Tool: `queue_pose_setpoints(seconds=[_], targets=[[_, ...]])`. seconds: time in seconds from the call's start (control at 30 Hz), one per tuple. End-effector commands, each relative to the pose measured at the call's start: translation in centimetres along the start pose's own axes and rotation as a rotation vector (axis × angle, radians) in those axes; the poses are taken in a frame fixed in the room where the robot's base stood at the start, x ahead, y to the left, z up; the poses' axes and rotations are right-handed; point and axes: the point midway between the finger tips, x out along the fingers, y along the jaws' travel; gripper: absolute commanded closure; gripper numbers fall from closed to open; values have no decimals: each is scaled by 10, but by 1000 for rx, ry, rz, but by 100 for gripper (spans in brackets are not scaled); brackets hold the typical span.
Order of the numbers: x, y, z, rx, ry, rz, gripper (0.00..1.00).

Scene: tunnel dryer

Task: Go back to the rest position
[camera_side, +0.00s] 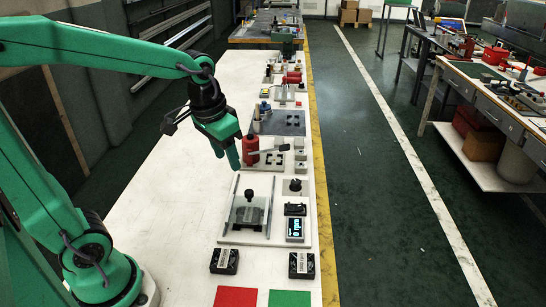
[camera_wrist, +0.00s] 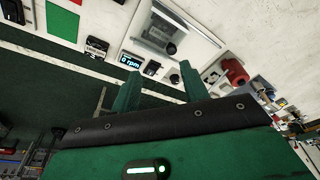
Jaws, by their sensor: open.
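My gripper (camera_side: 235,158) is green and hangs in the air above the white bench, pointing down. It is just behind the clear-lidded dryer fixture (camera_side: 248,214) and left of the red cylinder (camera_side: 251,145). In the wrist view my gripper (camera_wrist: 160,82) has its two fingers apart, with nothing between them. The dryer's clear cover with a black knob (camera_wrist: 171,48) shows beyond the fingers. The display (camera_side: 295,229) reads "0 rpm", and it also shows in the wrist view (camera_wrist: 130,60).
Two black labelled blocks, one left (camera_side: 224,260) and one right (camera_side: 301,265), sit at the bench front. A red square (camera_side: 236,297) and a green square (camera_side: 289,299) lie nearer. A dark plate (camera_side: 281,122) with parts lies farther back. The bench's left side (camera_side: 165,190) is clear.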

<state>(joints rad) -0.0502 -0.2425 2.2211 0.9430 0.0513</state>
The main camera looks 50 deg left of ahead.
Motion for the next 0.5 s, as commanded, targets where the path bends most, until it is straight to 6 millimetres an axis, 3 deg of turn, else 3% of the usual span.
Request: queue_pose_setpoints(seconds=[0.2, 0.5], targets=[[-24, 6, 27, 1, 95, 1, 55], [-42, 13, 63, -2, 214, 6, 55]])
